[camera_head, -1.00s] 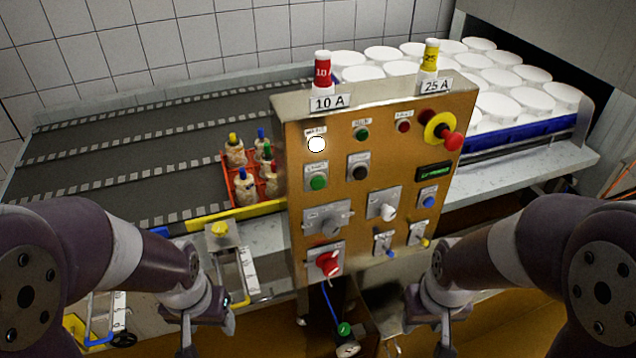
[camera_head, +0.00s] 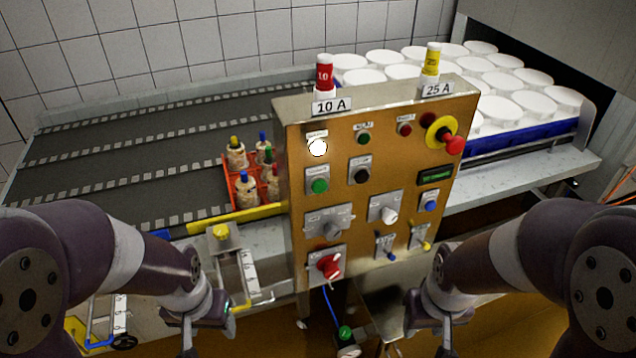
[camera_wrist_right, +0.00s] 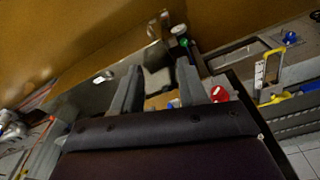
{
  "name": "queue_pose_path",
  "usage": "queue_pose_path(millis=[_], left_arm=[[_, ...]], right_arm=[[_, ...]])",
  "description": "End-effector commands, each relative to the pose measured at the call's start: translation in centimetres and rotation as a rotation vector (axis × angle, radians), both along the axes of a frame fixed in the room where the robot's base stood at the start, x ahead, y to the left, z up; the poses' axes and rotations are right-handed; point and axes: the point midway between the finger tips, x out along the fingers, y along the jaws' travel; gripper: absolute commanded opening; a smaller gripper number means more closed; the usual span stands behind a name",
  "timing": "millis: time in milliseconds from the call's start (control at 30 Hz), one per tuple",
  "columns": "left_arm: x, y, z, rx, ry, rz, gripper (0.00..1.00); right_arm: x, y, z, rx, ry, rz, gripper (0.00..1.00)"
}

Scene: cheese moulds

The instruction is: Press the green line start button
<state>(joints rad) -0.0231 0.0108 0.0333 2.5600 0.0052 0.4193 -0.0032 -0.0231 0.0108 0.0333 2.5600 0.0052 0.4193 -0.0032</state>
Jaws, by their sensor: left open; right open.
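The green button (camera_head: 319,186) sits on a grey plate at the left of the orange control panel (camera_head: 290,215), below a lit white lamp (camera_head: 317,147). A smaller green lamp or button (camera_head: 364,138) is higher on the panel. My left gripper (camera_head: 190,345) is open and empty, low and to the left of the panel. My right gripper (camera_head: 445,345) is open and empty, low and to the right of it. In the right wrist view its two fingers (camera_wrist_right: 160,90) are apart, with nothing between them. Neither gripper touches the panel.
The panel also carries a black button (camera_head: 361,176), a red emergency knob (camera_head: 453,144) on yellow, a red rotary switch (camera_head: 328,266) and several other switches. A red crate of bottles (camera_head: 230,180) stands on the conveyor (camera_head: 130,150) behind. White moulds (camera_head: 505,105) fill the back right.

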Motion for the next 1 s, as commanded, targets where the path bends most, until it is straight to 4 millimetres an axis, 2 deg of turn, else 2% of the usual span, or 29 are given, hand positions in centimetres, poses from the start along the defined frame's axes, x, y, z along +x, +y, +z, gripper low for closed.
queue_pose_path(millis=[367,400,467,500,533,1000], left_arm=[[0.00,0.00,0.00,0.000,0.000,0.000,0.61],[0.00,0.00,0.00,0.000,0.000,0.000,0.61],[0.00,0.00,0.00,0.000,0.000,0.000,0.61],[0.00,0.00,0.00,0.000,0.000,0.000,0.61],[0.00,0.00,0.00,0.000,0.000,0.000,0.61],[0.00,0.00,0.00,0.000,0.000,0.000,0.61]], right_arm=[[0.00,0.00,0.00,0.000,0.000,0.000,0.43],[0.00,0.00,0.00,0.000,0.000,0.000,0.39],[0.00,0.00,0.00,0.000,0.000,0.000,0.20],[0.00,0.00,0.00,0.000,0.000,0.000,0.07],[0.00,0.00,0.00,0.000,0.000,0.000,0.00],[0.00,0.00,0.00,0.000,0.000,0.000,0.00]])
